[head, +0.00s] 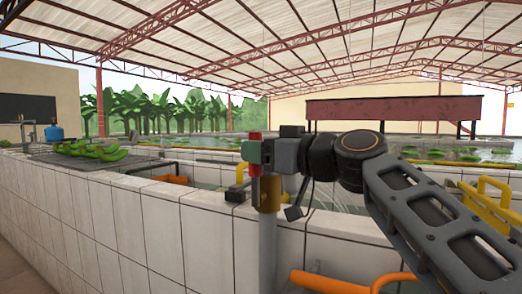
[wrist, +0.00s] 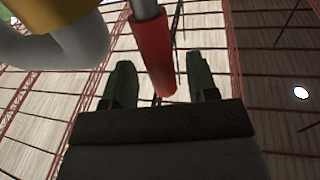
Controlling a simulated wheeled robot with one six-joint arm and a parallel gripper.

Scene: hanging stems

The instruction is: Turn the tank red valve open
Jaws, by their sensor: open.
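The red valve handle (head: 255,188) stands upright beside the yellow valve body (head: 269,196) on a grey vertical pipe (head: 268,245). My gripper (head: 253,152) is at the handle's height, with its green finger in front of it; red shows above and below. In the wrist view, the red handle (wrist: 152,58) passes between the two green fingers of my gripper (wrist: 159,62). The fingers are apart, with a gap on each side of the handle. The yellow valve body (wrist: 50,5) shows at the top left corner.
A white tiled tank wall (head: 150,225) runs behind the pipe. Green bananas (head: 90,149) lie on a grate at the left. An orange pipe (head: 345,284) is low at the right, near my arm. Yellow pipes (head: 490,205) stand at the far right.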

